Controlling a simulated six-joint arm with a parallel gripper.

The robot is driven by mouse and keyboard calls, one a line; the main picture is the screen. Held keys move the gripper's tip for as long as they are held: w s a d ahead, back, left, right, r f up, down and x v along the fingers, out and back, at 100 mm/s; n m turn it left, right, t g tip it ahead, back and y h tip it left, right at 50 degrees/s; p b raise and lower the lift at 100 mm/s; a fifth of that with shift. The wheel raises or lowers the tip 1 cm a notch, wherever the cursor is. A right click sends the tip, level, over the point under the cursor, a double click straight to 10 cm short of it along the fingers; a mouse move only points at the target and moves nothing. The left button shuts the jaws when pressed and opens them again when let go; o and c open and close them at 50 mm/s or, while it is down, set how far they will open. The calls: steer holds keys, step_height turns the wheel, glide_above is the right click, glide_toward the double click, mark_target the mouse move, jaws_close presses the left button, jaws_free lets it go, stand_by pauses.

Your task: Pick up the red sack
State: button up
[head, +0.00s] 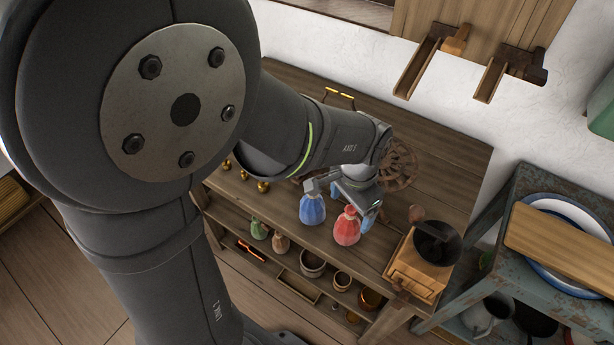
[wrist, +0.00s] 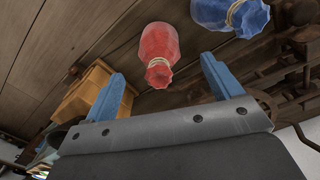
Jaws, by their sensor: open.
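The red sack (head: 346,228), tied near its top with a pale cord, stands on the wooden table near its front edge. In the wrist view the red sack (wrist: 158,52) is ahead of the gap between the two blue fingers, with nothing gripped. A blue sack (head: 312,208) stands just left of the red one; it also shows in the wrist view (wrist: 230,16) at the upper right. My gripper (head: 352,203) is open, close behind and above the two sacks. In the wrist view my gripper (wrist: 165,85) has its fingers wide apart. In the head view its fingers are partly hidden.
A wooden coffee grinder (head: 420,263) stands right of the red sack. A spoked wheel (head: 398,165) is behind my gripper. Small brass weights (head: 262,186) are to the left. A shelf below holds pots (head: 312,264). The table's back right (head: 445,160) is clear.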

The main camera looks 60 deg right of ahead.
mark_target(349, 221)
steer(key=shift+s+d+f, duration=0.1)
steer(key=shift+s+f, duration=0.05)
steer(key=shift+f, duration=3.05)
steer(key=shift+c, duration=0.4)
steer(key=c, duration=1.2)
